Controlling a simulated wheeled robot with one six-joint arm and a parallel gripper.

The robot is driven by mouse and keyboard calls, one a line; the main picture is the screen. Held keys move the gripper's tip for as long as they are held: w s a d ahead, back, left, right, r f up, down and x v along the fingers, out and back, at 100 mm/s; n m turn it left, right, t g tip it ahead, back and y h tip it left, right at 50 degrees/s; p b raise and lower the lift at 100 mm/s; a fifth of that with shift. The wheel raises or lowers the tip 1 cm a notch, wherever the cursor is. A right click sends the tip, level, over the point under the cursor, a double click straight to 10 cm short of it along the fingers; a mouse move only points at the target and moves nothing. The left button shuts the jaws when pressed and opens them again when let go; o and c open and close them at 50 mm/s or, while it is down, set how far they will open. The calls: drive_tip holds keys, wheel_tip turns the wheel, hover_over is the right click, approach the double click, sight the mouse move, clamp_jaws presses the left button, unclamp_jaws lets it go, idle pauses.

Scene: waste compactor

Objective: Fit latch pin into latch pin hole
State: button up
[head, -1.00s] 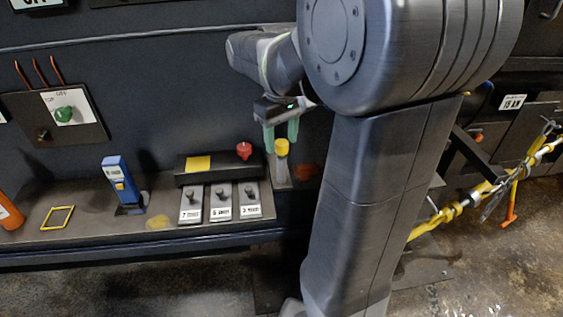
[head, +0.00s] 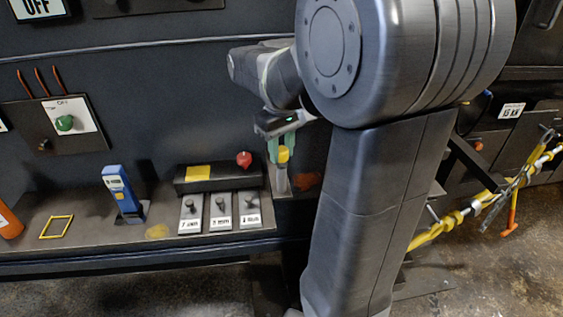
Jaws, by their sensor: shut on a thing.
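The latch pin, with a yellow head (head: 283,155) and a grey body below it, stands upright at the right end of the shelf, seen in the head view. My gripper (head: 281,154) reaches down over it from above. Its green fingers are shut on the yellow head, one on each side. Whether the pin's lower end is still in its stand is too small to tell. I cannot make out the latch pin hole; my arm covers much of the middle right.
Left of the pin are a black box with a red knob (head: 243,159), several lever switches (head: 220,212), a blue device (head: 121,190) and a yellow frame (head: 56,227). At right, a yellow strap (head: 440,222) runs across the machine's front.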

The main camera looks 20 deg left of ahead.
drive_tip(key=shift+r+p, duration=4.25)
drive_tip(key=shift+r, duration=0.7)
drive_tip(key=shift+f, duration=0.1)
